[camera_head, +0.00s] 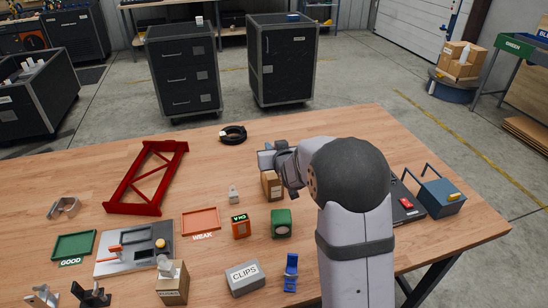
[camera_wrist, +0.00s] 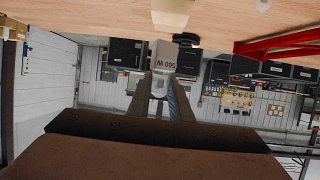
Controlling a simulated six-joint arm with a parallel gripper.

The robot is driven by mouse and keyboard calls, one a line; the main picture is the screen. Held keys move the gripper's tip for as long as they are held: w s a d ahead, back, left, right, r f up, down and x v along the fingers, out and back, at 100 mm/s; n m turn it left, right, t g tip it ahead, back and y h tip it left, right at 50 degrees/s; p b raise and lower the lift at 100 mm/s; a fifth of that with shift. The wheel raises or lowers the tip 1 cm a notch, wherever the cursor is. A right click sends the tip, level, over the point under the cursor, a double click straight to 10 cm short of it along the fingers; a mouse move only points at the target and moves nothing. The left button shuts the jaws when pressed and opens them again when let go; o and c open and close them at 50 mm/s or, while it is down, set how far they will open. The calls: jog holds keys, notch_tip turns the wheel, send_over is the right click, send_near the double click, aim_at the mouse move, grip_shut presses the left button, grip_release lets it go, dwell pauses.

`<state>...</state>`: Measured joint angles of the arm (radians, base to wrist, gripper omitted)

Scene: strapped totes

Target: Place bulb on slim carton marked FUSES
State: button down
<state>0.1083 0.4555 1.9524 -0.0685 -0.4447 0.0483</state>
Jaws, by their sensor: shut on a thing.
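A slim brown carton (camera_head: 271,185) stands upright just below my gripper in the head view. It also shows at the top of the wrist view (camera_wrist: 172,12). I cannot read FUSES on it, nor tell whether the bulb touches it.
Around it stand a small white piece (camera_head: 233,194), an orange box (camera_head: 240,227), a green box (camera_head: 281,223) and a black cable coil (camera_head: 232,134). A red frame (camera_head: 148,178) lies left. A grey CLIPS box (camera_head: 245,278) and a brown carton (camera_head: 172,283) stand in front.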

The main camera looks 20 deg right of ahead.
jog(key=shift+f+p, duration=0.5)
jog(key=shift+f, duration=1.7)
jog(key=shift+f, duration=0.15)
jog(key=c, duration=1.6)
grip_release()
jog(key=shift+r, duration=0.3)
jog(key=shift+s, duration=0.25)
jog(key=b+v, duration=0.3)
jog(key=v, duration=0.8)
jog(key=shift+s, duration=0.25)
